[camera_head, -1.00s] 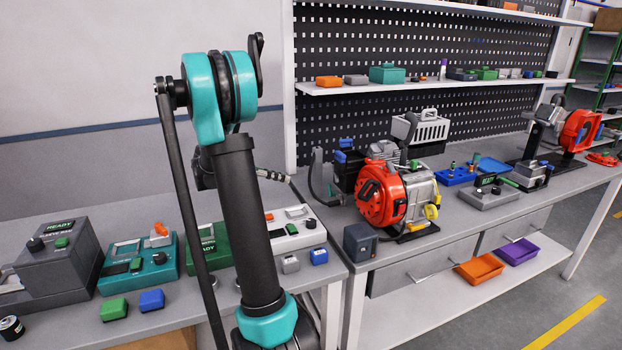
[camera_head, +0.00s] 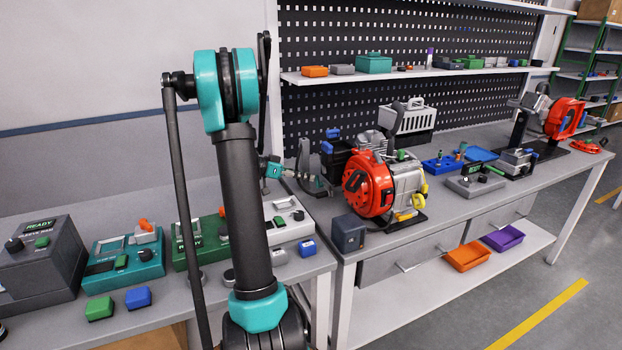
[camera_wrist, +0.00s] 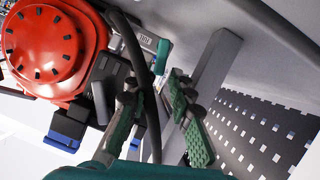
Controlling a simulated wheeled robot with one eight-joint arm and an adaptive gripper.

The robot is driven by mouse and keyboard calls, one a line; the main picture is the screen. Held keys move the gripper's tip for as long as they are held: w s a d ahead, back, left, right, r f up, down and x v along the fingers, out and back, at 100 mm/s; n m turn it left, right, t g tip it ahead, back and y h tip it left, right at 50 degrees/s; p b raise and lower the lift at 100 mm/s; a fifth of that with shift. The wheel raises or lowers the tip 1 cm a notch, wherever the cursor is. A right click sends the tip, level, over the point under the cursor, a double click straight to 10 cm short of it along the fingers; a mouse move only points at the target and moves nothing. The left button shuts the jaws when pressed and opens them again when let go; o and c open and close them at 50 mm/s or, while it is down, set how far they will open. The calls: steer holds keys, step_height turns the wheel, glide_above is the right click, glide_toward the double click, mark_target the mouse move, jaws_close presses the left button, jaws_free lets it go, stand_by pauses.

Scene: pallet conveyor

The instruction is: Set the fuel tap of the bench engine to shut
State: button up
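The bench engine (camera_head: 369,186) has a round red cover, a grey metal body and yellow parts, and stands on the right-hand bench. In the wrist view its red cover (camera_wrist: 55,45) fills the upper left. I cannot pick out the fuel tap with certainty. My gripper (camera_wrist: 154,86) shows two green-padded fingers spread apart beside the engine, with a black hose (camera_wrist: 147,100) passing through the view between them. I see nothing clamped in it. In the head view my gripper is small and partly hidden behind my arm, left of the engine.
A dark grey box (camera_head: 348,232) stands at the bench's front edge before the engine. A grey upright (camera_wrist: 207,85) and perforated panel (camera_wrist: 265,130) are close to the right finger.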

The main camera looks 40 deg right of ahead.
mark_target(317, 182)
steer(key=shift+x, duration=1.3)
steer(key=shift+c, duration=0.4)
jaws_close()
steer(key=shift+w+d+n+g, duration=0.1)
steer(key=shift+w+n+g, duration=0.2)
steer(key=shift+n, duration=0.2)
steer(key=shift+o, duration=0.4)
jaws_free()
